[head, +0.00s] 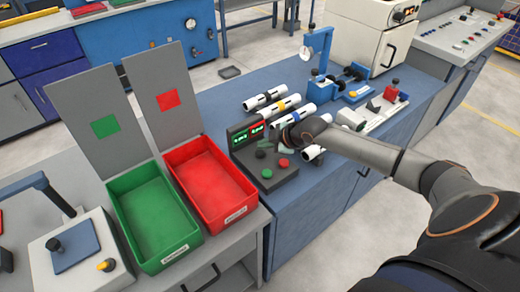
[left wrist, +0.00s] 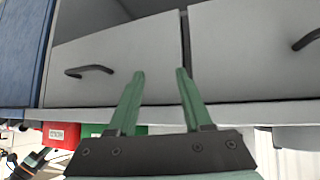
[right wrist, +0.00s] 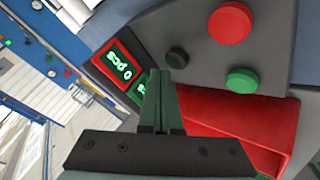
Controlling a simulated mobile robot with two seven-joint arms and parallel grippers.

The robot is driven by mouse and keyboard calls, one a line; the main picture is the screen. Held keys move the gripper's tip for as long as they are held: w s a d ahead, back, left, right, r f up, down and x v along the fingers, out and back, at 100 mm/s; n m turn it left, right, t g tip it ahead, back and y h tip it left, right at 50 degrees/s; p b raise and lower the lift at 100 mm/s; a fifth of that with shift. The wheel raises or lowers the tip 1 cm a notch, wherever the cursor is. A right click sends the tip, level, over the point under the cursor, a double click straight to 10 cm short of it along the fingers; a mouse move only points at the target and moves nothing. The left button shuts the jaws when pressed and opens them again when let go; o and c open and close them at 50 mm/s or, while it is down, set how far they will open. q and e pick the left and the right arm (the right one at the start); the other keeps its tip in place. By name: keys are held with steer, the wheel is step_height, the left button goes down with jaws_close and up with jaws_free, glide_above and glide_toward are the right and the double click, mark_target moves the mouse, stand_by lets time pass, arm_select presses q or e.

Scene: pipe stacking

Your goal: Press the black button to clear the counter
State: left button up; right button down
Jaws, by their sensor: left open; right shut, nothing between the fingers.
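The black button (head: 260,154) is a small round knob on a dark grey counter box (head: 272,180). The right wrist view also shows it (right wrist: 177,58), between the display and the larger red (right wrist: 230,24) and green (right wrist: 243,80) buttons. The lit display (right wrist: 122,68) reads "0 pcs" on its red-framed part; the green part is partly hidden by my fingers. My right gripper (right wrist: 160,76) is shut and empty, its tips close beside the black button; contact cannot be told. My left gripper (left wrist: 160,72) is open and empty, facing grey drawers.
A green bin (head: 163,247) and a red bin (head: 212,218) stand left of the box. Several white pipes with coloured bands, one blue-banded (head: 292,112), lie behind it on the blue bench. A dial gauge stand (head: 317,55) stands farther back.

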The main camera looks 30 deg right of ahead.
mark_target(264, 154)
steer(key=shift+r, duration=0.1)
step_height(264, 154, up, 3)
steer(key=p, duration=0.3)
steer(key=shift+r, duration=0.95)
steer(key=shift+f, duration=0.1)
